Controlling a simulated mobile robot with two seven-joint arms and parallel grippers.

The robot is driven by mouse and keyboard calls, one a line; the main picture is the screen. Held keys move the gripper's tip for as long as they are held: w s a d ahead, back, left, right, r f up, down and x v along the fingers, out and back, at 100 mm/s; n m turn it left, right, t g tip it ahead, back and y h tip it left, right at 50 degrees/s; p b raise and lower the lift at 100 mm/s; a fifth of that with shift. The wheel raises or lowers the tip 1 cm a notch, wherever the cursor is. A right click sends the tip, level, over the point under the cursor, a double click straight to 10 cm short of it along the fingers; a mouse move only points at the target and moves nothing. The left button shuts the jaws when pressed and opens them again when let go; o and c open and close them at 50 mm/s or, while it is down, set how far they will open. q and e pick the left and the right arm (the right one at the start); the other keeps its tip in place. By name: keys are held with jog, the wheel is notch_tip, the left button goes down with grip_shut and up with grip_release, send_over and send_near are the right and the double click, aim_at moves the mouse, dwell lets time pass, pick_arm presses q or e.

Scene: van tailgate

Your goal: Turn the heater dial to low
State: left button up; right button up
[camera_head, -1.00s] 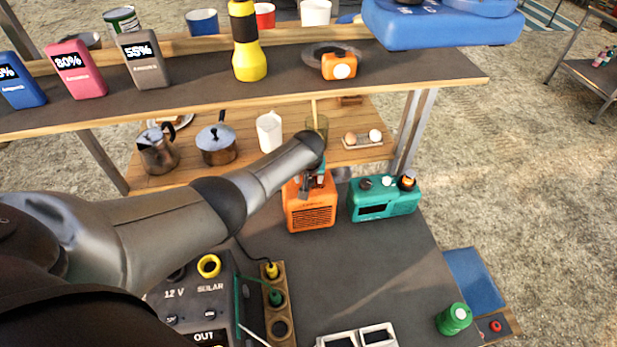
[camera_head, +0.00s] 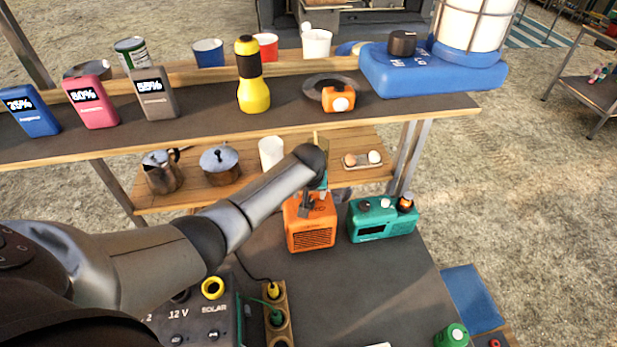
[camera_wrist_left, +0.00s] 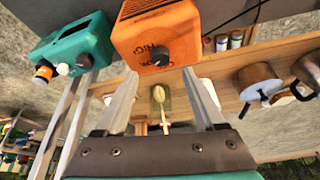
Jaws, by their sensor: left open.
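An orange box with a front grille (camera_head: 311,236), which looks like the heater, stands on the dark tabletop. In the left wrist view its top (camera_wrist_left: 158,28) bears a dark round dial (camera_wrist_left: 160,56) with lettering beside it that seems to read HIGH. The dial's exact setting is too small to tell. My left gripper (camera_head: 311,207) is just above the orange box and partly hides its top. In the left wrist view my left gripper (camera_wrist_left: 160,76) is open and empty, its fingers apart on either side of the dial's line. Contact cannot be told. My right gripper is out of view.
A teal radio-like box (camera_head: 382,222) stands close right of the orange box. A power station (camera_head: 190,325) is at front left.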

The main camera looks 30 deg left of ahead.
pick_arm(q)
jog(key=p+v, duration=0.1)
jog(key=v, duration=0.7)
jog(key=shift+r, duration=0.2)
jog(key=shift+s, duration=0.15)
